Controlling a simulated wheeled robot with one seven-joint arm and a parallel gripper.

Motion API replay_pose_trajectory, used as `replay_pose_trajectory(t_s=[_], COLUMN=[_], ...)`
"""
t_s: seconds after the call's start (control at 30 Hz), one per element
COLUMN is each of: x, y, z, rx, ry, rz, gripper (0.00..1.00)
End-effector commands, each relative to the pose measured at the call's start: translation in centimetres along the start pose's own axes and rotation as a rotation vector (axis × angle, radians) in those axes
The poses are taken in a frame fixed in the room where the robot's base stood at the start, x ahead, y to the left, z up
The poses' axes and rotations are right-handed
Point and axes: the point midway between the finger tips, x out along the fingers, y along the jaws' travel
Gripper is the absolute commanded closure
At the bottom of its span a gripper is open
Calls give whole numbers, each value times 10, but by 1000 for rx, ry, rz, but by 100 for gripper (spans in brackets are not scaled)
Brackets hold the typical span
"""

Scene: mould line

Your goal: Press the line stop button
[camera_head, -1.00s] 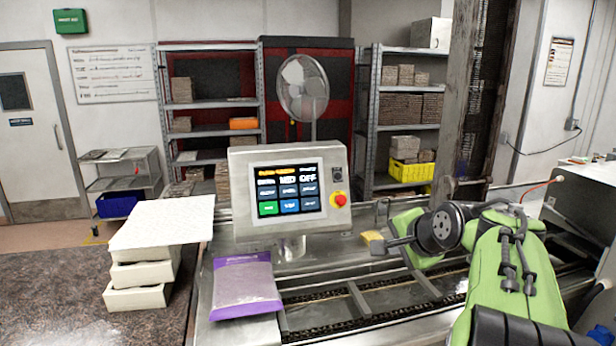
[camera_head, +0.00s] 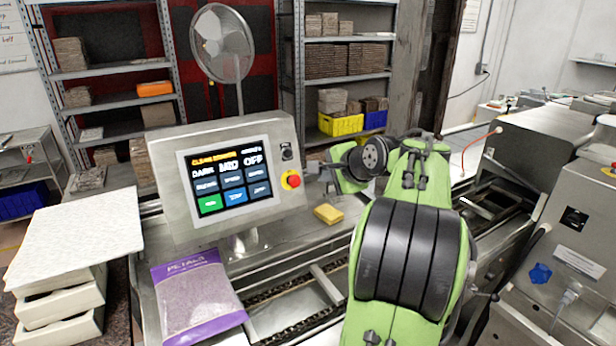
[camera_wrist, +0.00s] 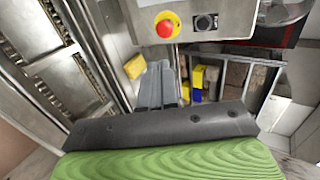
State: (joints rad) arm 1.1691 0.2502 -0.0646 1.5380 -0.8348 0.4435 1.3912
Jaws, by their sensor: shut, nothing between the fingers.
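The line stop button is a red knob (camera_head: 293,181) on a yellow base at the right edge of the grey control panel (camera_head: 180,211). It also shows at the top of the wrist view (camera_wrist: 166,27). The panel has a lit screen (camera_head: 230,177) left of the button. My gripper (camera_head: 308,168) is small in the head view, to the right of the panel and near the button. In the wrist view my gripper (camera_wrist: 160,68) has its fingers together and empty, below the button in the picture and apart from it.
A yellow sponge-like block (camera_head: 328,214) lies on the line's edge below the panel. A purple-edged bag (camera_head: 196,298) lies in front of the panel. Stacked white trays (camera_head: 62,310) stand at left. Shelves (camera_head: 346,40) and a fan (camera_head: 222,45) are behind.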

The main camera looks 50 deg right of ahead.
Motion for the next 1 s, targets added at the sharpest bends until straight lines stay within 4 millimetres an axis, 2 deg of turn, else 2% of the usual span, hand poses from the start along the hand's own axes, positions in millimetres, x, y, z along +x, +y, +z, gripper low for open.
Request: replay_pose_trajectory(t_s=[0.4,0.6,0.77,1.0], x=[88,121,131,132], y=[0,-9,-11,-10], z=[2,1,1,1], rx=[-2,-2,-2,-2], ry=[-6,-2,-1,-1], rz=[2,1,0,0], gripper=[100,100,100,100])
